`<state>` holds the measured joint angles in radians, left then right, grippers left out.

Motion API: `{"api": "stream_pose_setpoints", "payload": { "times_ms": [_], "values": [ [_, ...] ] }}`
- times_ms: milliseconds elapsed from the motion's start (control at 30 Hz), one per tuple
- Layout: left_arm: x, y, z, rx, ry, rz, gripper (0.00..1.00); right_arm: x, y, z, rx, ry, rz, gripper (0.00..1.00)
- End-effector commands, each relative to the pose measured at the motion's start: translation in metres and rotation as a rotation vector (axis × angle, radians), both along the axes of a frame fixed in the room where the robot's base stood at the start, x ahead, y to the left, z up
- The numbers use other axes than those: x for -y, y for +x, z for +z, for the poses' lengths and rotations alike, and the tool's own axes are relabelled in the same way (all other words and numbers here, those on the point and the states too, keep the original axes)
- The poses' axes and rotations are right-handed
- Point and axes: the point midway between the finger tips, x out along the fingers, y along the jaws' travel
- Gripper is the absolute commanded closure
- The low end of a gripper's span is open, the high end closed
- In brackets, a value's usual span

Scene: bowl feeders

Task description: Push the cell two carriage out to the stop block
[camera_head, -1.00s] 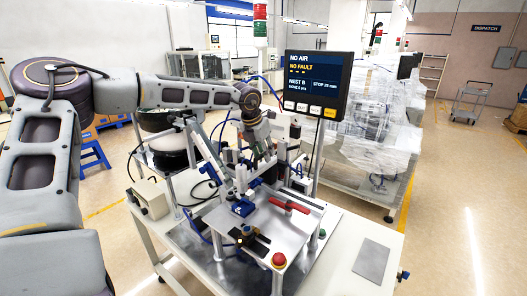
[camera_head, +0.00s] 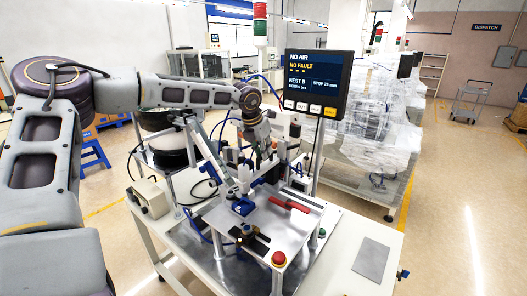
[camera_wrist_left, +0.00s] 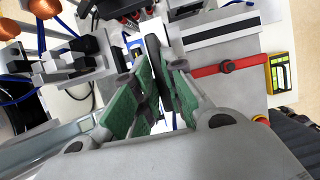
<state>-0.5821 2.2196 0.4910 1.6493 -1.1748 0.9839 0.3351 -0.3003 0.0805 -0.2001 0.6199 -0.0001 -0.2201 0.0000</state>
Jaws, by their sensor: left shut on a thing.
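My left gripper (camera_head: 268,158) reaches down over the back of the metal fixture on the bench. In the left wrist view its green-padded fingers (camera_wrist_left: 158,75) are shut on a narrow dark upright part (camera_wrist_left: 153,47), which I take to be the cell two carriage's grip. The fingers hide much of this part, and the carriage's body cannot be told apart clearly. I cannot pick out the stop block with certainty. My right gripper is not in view.
A red button (camera_head: 279,259) is at the plate's front. The screen (camera_head: 317,84) stands behind. A grey plate (camera_head: 371,260) lies on the bench's clear right side.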

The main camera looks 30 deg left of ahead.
Motion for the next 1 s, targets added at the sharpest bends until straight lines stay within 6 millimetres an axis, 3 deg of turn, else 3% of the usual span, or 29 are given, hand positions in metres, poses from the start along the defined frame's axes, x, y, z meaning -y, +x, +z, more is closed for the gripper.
{"api": "stream_pose_setpoints", "payload": {
  "times_ms": [400, 767, 800, 933, 1000],
  "values": [
    [-0.015, 0.002, -0.001, 0.002, 0.003, 0.001, 1.0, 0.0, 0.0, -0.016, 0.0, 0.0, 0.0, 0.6],
    [-0.019, 0.002, 0.002, 0.002, 0.004, 0.002, 1.0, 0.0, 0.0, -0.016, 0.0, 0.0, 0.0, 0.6],
    [-0.02, 0.002, 0.002, 0.003, 0.005, 0.002, 0.85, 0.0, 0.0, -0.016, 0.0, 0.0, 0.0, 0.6],
    [-0.019, 0.002, 0.002, 0.003, 0.004, 0.002, 0.68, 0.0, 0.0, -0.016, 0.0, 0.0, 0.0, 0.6],
    [-0.019, 0.002, 0.001, 0.002, 0.004, 0.002, 0.66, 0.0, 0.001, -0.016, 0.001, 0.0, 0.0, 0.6]
  ]
}}
